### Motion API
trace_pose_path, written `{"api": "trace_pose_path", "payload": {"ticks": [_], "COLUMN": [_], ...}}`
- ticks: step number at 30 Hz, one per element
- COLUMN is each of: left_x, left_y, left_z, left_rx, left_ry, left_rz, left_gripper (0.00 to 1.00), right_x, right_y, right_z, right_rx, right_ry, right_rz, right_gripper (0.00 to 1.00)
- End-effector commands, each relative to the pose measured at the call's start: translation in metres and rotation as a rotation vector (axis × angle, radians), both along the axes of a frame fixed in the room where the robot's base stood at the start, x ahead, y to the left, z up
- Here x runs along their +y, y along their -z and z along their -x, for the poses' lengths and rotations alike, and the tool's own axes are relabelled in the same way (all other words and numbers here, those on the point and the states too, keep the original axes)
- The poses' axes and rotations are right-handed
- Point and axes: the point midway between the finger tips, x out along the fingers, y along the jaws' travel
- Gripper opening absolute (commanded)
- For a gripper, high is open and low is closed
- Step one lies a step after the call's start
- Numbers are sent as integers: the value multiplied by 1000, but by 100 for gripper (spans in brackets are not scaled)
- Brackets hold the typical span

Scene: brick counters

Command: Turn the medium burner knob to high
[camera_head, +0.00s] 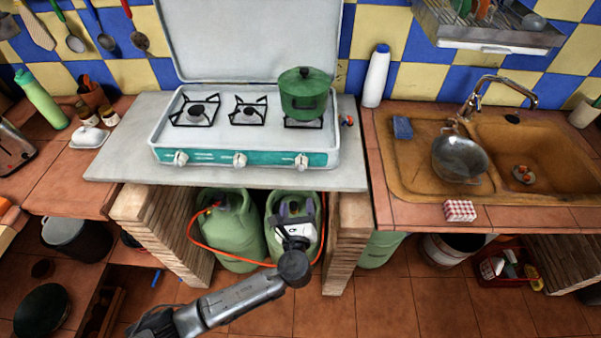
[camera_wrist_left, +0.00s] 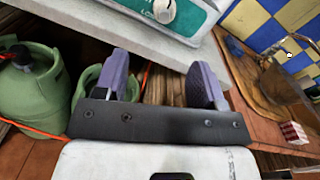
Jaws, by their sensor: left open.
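A white and teal camping stove (camera_head: 246,158) with its lid up stands on a grey slab. Its front panel has a left knob (camera_head: 180,158), a middle knob (camera_head: 239,160) and a right knob (camera_head: 302,161). One knob (camera_wrist_left: 161,9) shows at the top of the left wrist view, beyond my fingers; I cannot tell which. My left gripper (camera_head: 293,212) is below the slab's front edge, under the right knob and apart from it. In the left wrist view, its two purple fingers (camera_wrist_left: 162,80) are spread with nothing between them. My right gripper is not in view.
A green pot (camera_head: 304,96) sits on the right burner. The grey slab (camera_head: 120,160) juts out above my left gripper. Green gas bottles (camera_head: 232,232) with an orange hose stand beneath it. A sink (camera_head: 500,140) is at the right. The space before the stove front is clear.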

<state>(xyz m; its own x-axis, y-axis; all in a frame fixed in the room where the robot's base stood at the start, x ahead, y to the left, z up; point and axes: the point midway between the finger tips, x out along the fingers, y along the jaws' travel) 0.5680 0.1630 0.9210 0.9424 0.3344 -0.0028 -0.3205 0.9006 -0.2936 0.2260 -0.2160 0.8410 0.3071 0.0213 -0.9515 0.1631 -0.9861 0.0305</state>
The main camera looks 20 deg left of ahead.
Motion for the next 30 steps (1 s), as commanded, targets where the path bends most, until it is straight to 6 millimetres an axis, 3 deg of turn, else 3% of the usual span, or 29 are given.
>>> {"api": "trace_pose_path", "payload": {"ticks": [6, 14, 30], "left_x": [-5, 1, 30], "left_y": [-1, -1, 0], "left_z": [-1, -16, -105], "left_rx": [72, 92, 92], "left_ry": [30, 26, 25], "left_rz": [-226, -289, -285], "left_gripper": [64, 64, 64], "right_x": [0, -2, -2], "right_y": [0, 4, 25], "right_z": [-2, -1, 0], "right_rx": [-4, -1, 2], "right_ry": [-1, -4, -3], "right_rz": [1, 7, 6], "right_gripper": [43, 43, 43]}}
